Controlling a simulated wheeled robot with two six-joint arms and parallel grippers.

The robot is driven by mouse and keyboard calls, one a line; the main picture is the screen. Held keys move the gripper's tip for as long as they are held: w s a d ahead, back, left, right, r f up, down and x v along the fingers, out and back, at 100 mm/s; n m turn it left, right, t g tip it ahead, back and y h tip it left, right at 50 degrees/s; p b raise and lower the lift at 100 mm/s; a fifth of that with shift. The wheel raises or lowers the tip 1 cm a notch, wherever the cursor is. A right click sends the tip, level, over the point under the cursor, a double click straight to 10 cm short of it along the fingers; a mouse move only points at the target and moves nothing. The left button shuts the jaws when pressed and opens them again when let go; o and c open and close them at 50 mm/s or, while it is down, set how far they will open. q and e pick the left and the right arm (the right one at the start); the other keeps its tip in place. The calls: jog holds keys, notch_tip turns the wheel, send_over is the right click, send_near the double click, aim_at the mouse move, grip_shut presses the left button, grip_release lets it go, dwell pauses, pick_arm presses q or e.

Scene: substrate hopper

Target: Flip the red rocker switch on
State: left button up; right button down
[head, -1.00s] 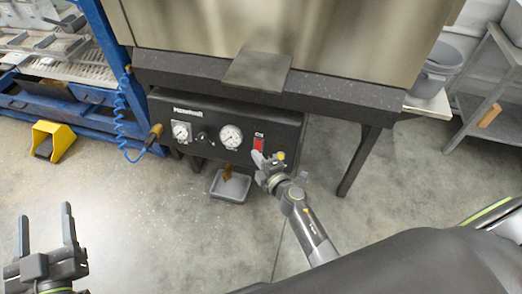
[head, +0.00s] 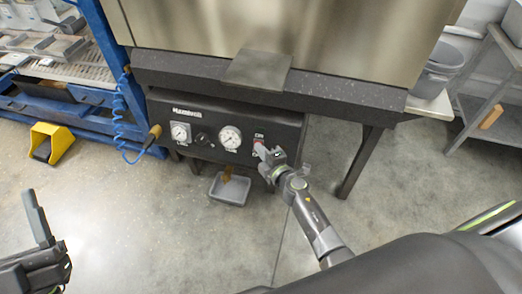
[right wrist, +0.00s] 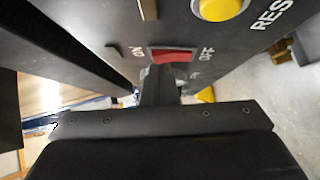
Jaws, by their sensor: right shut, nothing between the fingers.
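The red rocker switch (right wrist: 173,55) sits on the dark control panel, between the ON and OFF labels in the right wrist view. In the head view only a little of the switch (head: 258,143) shows below the ON label, with my right gripper covering the rest. My right gripper (head: 262,152) is shut and empty, its tips right at the switch. In the right wrist view its fingertips (right wrist: 160,72) overlap the switch's near edge; I cannot tell if they touch it. My left gripper (head: 38,218) is at the left edge, partly cut off, far from the panel.
The panel (head: 205,115) also carries two gauges and a black knob. A yellow button (right wrist: 220,8) marked RES is close by the switch. A grey tray (head: 229,190) lies under the panel. A blue coiled hose (head: 118,115) hangs at the left. Open floor lies in front.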

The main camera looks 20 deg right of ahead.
pick_arm(q)
notch_tip(320, 180, down, 7)
jog(key=w+a+n+g+y+p, duration=0.1)
jog(key=w+n+g, duration=0.1)
jog(key=g, duration=0.3)
jog(key=shift+w+a, duration=0.25)
jog(key=shift+w, duration=0.2)
pick_arm(e)
jog(key=shift+w, duration=0.2)
pick_arm(q)
jog(key=shift+f, duration=0.2)
